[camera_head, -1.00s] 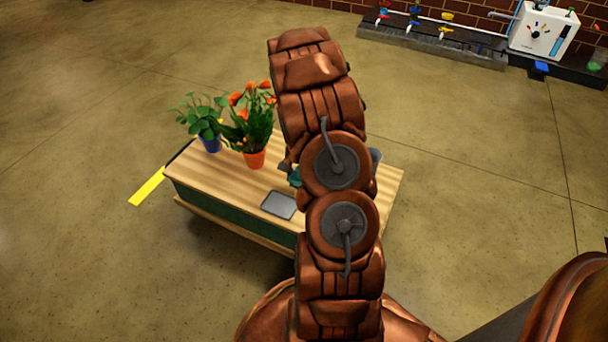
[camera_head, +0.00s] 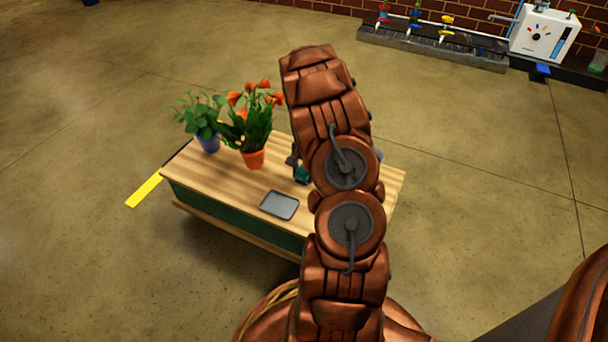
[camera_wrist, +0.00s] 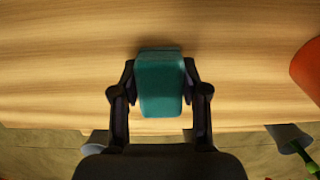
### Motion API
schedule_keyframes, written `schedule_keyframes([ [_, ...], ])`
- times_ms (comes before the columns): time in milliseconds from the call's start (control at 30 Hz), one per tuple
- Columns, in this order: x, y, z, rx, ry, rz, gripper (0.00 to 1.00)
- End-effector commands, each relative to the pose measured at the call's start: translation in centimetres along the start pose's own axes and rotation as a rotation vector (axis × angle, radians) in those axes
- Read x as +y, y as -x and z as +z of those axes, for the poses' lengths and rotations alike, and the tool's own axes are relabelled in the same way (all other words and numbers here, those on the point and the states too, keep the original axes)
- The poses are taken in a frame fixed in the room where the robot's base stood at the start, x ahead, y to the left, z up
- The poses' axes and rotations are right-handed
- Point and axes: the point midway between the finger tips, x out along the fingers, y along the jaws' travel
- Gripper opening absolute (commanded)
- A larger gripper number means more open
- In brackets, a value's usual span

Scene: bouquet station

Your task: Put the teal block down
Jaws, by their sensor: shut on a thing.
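The teal block (camera_wrist: 160,85) is between the two dark fingers of my gripper (camera_wrist: 160,72) in the wrist view. The fingers are shut on its sides. The wooden tabletop (camera_wrist: 60,60) lies beneath it; I cannot tell whether the block touches the wood or hangs just above it. In the head view a small part of the teal block (camera_head: 302,175) shows left of my copper arm, over the table (camera_head: 225,185). My arm hides most of my gripper and the table's right part there.
A grey tray (camera_head: 279,205) lies near the table's front edge. A plant in a blue pot (camera_head: 208,143) and orange flowers in an orange pot (camera_head: 253,159) stand at the table's left. The orange pot (camera_wrist: 308,70) is right of my gripper in the wrist view. Bare wood surrounds the block.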

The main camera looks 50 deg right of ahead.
Motion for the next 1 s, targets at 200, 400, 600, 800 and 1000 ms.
schedule_keyframes([
  [200,-0.02,0.16,0.01,0.001,0.000,-0.001,0.12],
  [400,-0.03,-0.10,0.01,0.000,0.000,0.000,0.53],
  [600,-0.03,-0.09,0.00,0.000,0.000,0.000,0.69],
  [800,-0.03,-0.08,0.00,0.000,0.000,0.000,0.69],
  [1000,-0.05,0.79,0.02,0.002,0.000,-0.001,0.69],
])
